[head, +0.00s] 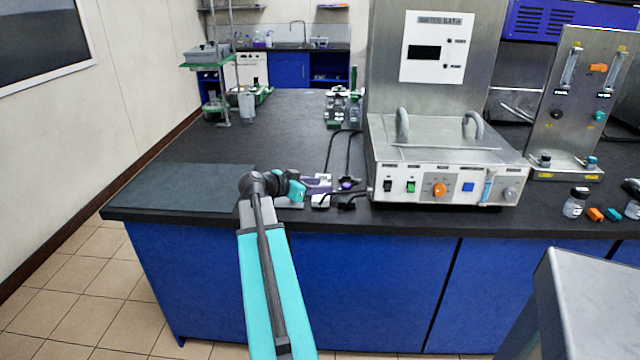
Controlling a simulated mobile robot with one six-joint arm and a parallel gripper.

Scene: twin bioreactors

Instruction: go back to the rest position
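My arm reaches up from the bottom of the head view to the front edge of the black bench. Its end bends to the right at a dark joint and a teal wrist. My gripper (318,185) is at the end of the wrist, low over the bench near its front edge. It is small here and overlaps purple and white parts, so I cannot tell whether its fingers are open or hold anything. A small white device (320,201) with dark cables lies right by it; I cannot tell if they touch.
A dark mat (185,187) lies on the left of the bench (270,130). A steel flow panel (575,100) and small vials (575,203) are at right.

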